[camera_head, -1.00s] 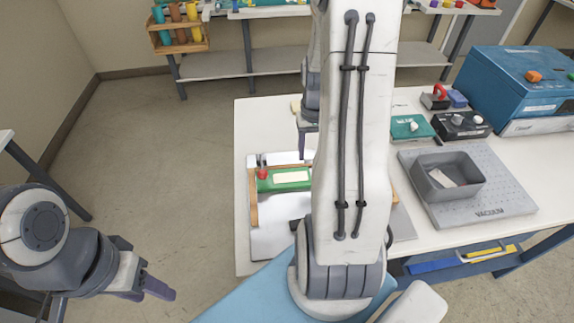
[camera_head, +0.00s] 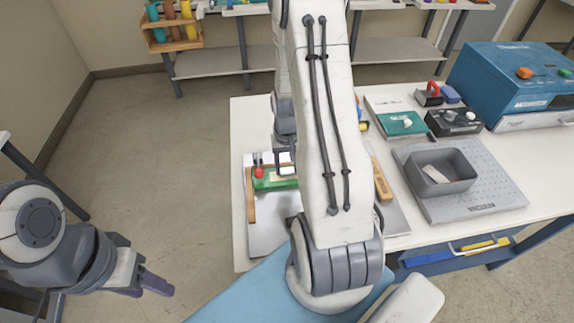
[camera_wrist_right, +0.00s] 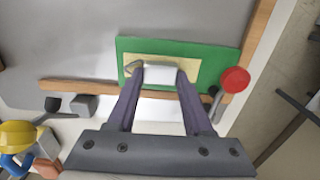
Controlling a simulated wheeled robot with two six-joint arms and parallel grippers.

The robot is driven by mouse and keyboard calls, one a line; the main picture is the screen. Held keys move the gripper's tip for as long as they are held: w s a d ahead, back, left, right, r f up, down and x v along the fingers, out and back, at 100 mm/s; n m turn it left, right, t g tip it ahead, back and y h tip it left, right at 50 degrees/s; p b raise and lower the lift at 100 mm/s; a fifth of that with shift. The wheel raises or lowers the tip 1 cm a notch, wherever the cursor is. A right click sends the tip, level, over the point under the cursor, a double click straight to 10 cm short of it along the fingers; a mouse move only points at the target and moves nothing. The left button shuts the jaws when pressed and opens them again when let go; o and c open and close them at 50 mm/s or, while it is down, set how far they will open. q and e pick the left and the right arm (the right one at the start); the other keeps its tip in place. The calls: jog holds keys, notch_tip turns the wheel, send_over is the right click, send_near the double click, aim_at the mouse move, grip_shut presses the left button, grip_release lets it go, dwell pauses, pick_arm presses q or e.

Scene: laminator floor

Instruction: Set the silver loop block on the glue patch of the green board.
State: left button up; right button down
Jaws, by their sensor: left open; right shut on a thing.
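The green board (camera_head: 264,183) lies in a wooden-edged fixture at the table's left side. It also shows in the right wrist view (camera_wrist_right: 215,57), with a cream glue patch (camera_wrist_right: 189,66) on it. My right gripper (camera_wrist_right: 158,78) is shut on the silver loop block (camera_wrist_right: 160,73), which appears over the patch. I cannot tell whether the block touches it. In the head view my right gripper (camera_head: 287,168) is at the board, partly behind my own arm, and hides the patch. My left gripper (camera_head: 152,287) is open and empty, off the table at the lower left.
A red knob (camera_wrist_right: 235,80) stands at the board's edge, close to my right gripper. A wooden strip (camera_wrist_right: 65,85) runs along the fixture. A grey bin (camera_head: 455,184) sits on a perforated vacuum plate (camera_head: 500,190) at the right. A blue machine (camera_head: 500,80) stands behind.

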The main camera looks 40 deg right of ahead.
aim_at(287, 169)
jog(key=shift+f, duration=0.2)
jog(key=shift+c, duration=1.5)
grip_release()
jog(key=shift+r, duration=0.1)
notch_tip(287, 169, up, 12)
jog(key=b, duration=0.1)
jog(key=a+r+n, duration=0.3)
jog(key=a+n, duration=0.1)
jog(key=a, duration=0.8)
jog(key=s+a+r+n+y, duration=0.1)
jog(key=s+a+r+n, duration=0.2)
jog(key=s+a+n, duration=0.6)
jog(key=s+a, duration=0.7)
jog(key=a, duration=0.3)
jog(key=shift+s+r+n, duration=0.15)
jog(key=shift+n, duration=0.25)
